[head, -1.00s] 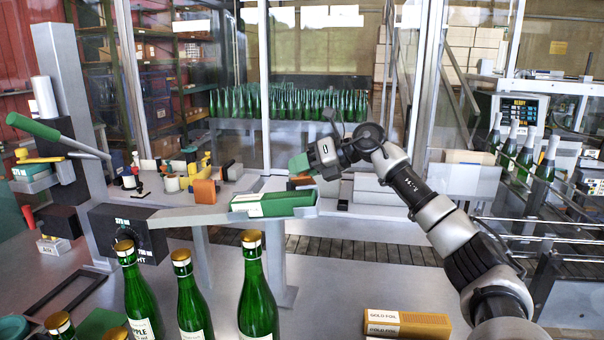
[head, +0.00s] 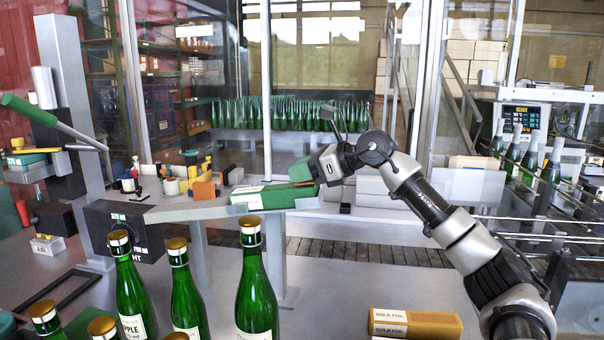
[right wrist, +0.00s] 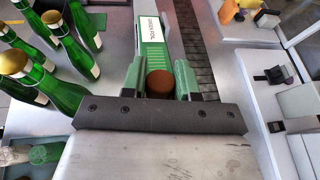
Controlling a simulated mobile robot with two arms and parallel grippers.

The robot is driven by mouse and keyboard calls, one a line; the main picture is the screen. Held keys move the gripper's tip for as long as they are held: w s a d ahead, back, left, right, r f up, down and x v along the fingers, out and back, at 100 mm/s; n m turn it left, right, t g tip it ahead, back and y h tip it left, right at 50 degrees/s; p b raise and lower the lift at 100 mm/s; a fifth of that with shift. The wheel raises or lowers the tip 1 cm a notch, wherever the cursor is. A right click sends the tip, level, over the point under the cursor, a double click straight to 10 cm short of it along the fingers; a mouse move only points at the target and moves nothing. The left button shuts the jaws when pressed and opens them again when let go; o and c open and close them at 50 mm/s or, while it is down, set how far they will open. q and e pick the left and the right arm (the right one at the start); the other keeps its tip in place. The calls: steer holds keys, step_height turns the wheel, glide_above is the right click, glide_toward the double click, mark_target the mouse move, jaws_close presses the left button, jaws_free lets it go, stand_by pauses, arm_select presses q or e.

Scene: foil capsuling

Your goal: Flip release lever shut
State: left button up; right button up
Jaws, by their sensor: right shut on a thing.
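My right gripper (head: 302,171) is at the right end of a long metal tray (head: 185,213), in which a green foil box (head: 268,195) lies. In the right wrist view, its green fingers (right wrist: 160,88) are shut around a round brown knob (right wrist: 160,82). The knob is at the near end of the green box (right wrist: 151,35). I cannot tell for sure that this knob belongs to the release lever; what carries it is hidden. A long lever with a green handle (head: 29,109) slants up to the left on the machine's column. My left gripper is not in view.
Green gold-capped bottles (head: 255,290) stand in front of the tray. A gold foil box (head: 416,323) lies on the table at the front. A black dial box (head: 123,230) is at the tray's left end. A conveyor with bottles (head: 530,155) is at the right.

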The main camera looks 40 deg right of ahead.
steer(key=shift+f, duration=0.15)
stand_by(0.3)
steer(key=o, duration=0.9)
steer(key=shift+d, duration=0.1)
